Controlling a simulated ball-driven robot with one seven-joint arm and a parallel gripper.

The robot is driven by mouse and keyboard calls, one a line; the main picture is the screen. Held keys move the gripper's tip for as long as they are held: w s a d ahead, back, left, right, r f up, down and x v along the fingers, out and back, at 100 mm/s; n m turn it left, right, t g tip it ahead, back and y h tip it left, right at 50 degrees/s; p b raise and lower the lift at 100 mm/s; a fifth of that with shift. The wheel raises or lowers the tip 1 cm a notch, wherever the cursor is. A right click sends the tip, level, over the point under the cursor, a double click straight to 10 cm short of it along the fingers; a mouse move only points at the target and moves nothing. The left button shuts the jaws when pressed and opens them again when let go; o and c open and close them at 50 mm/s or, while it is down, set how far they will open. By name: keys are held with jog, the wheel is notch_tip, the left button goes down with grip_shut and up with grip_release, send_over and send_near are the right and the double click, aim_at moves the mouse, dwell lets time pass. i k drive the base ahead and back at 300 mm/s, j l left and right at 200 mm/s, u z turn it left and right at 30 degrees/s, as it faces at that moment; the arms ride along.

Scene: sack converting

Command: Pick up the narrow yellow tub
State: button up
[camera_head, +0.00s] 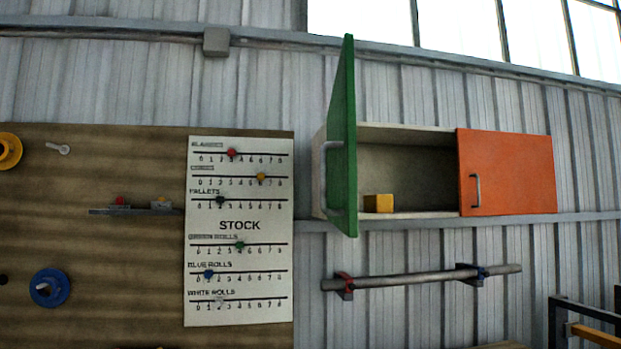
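A small yellow box-shaped thing (378,203) stands on the floor of the wall cabinet (400,215), at the left of its open compartment. It is the only yellow thing that could be the tub, but I cannot tell from here whether it is hollow or narrow. The green door (343,140) of that compartment stands open and sticks out at the left, close beside the yellow thing. My gripper is not in view.
The cabinet's orange door (508,172) is shut. A grey rail (425,278) runs below the cabinet. Left is a brown board with a white STOCK chart (239,230), a blue round thing (49,287) and a yellow-orange round thing (9,151). A dark frame (585,318) stands at lower right.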

aim_at(374, 204)
jog(key=j, duration=0.5)
jog(key=k+j, duration=0.1)
jog(key=j, duration=0.35)
jog(key=i+l, duration=0.45)
jog(key=i, duration=0.15)
jog(key=i+l, duration=0.45)
jog(key=i, duration=0.15)
